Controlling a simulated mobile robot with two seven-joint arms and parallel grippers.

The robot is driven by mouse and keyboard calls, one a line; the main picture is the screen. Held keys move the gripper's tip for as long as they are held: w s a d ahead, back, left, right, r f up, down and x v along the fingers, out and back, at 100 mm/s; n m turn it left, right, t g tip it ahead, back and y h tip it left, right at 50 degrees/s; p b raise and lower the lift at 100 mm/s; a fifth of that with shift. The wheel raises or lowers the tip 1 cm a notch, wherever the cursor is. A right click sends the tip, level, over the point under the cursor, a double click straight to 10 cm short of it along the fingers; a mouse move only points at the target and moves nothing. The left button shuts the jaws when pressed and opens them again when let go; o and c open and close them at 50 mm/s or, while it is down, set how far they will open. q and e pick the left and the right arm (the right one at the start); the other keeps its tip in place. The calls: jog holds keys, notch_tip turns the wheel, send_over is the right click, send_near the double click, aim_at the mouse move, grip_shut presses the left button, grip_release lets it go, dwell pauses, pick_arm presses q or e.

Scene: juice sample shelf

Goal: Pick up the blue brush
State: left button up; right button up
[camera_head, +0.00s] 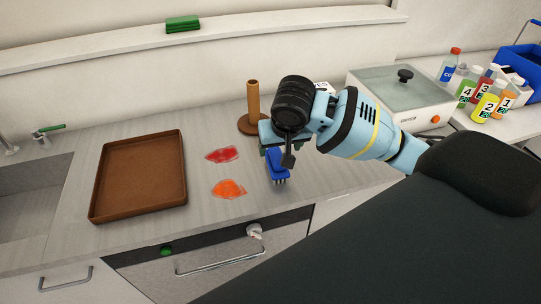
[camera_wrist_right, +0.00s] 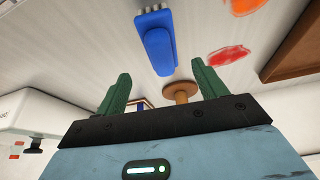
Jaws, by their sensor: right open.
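The blue brush (camera_head: 277,167) is on the grey countertop (camera_head: 215,212), right of the orange and red stains, with its bristles toward the front edge. My right gripper (camera_head: 276,152) is over its rear end and hides part of it in the head view. In the right wrist view the brush (camera_wrist_right: 158,48) lies ahead of the open green fingers, lined up with the gap between them (camera_wrist_right: 160,70). The fingers do not appear closed on it. My left gripper is not in view.
A brown tray (camera_head: 181,185) sits at left, beside a sink (camera_head: 30,205). A red stain (camera_head: 222,154) and an orange stain (camera_head: 229,189) mark the counter. A brown upright holder (camera_head: 253,100) stands behind the gripper. A white lidded appliance (camera_head: 400,108) and numbered bottles (camera_head: 486,107) are at right.

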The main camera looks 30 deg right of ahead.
aim_at(277, 154)
jog(key=shift+s+f, duration=0.2)
jog(key=shift+f, duration=0.05)
jog(key=shift+w+x, duration=0.2)
jog(key=shift+x, duration=1.65)
jog(key=shift+w+x, duration=0.2)
jog(key=shift+x, duration=1.6)
jog(key=shift+a+r, duration=0.1)
jog(key=shift+r, duration=0.1)
jog(key=c, duration=1.1)
